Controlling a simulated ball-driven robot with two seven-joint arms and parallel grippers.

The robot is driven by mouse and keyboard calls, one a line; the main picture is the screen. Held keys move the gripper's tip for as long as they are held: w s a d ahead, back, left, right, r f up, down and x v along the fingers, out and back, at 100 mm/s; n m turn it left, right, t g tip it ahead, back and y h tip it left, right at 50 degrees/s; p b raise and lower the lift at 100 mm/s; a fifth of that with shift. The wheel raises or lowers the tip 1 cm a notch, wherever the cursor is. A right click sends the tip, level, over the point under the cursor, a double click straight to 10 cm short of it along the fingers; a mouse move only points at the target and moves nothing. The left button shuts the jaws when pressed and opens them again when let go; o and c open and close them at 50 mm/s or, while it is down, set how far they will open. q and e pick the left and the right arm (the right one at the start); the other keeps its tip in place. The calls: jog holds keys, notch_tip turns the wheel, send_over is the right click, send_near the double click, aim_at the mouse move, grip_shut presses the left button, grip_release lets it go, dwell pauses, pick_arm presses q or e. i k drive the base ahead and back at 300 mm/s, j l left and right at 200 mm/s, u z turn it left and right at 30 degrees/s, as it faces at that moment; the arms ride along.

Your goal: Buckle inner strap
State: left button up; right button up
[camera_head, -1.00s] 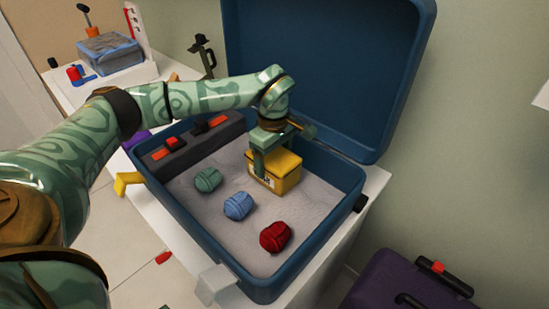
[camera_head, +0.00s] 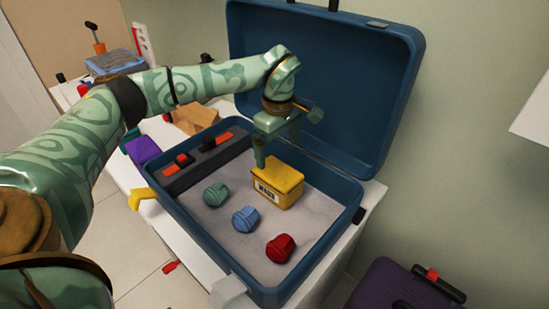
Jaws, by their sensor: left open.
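The open blue suitcase (camera_head: 330,246) lies with its lid raised at the back. A dark grey strap-like bar (camera_head: 212,160) with red-orange parts and black pieces runs along its left inner side. Whether its pieces are joined I cannot tell. A yellow box (camera_head: 285,188) with a label sits on the grey lining. My left gripper (camera_head: 277,147) is open and empty, fingers down, just above and behind the yellow box. It is to the right of the strap. My right gripper is not in view.
Green (camera_head: 215,194), blue (camera_head: 246,219) and red (camera_head: 280,248) rounded bundles lie in the suitcase. A yellow piece (camera_head: 142,197) sticks out at its left edge. A purple case (camera_head: 390,287) stands at lower right. Wooden blocks (camera_head: 193,117) stand behind the suitcase.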

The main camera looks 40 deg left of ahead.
aim_at(208, 142)
jog(key=u, duration=1.3)
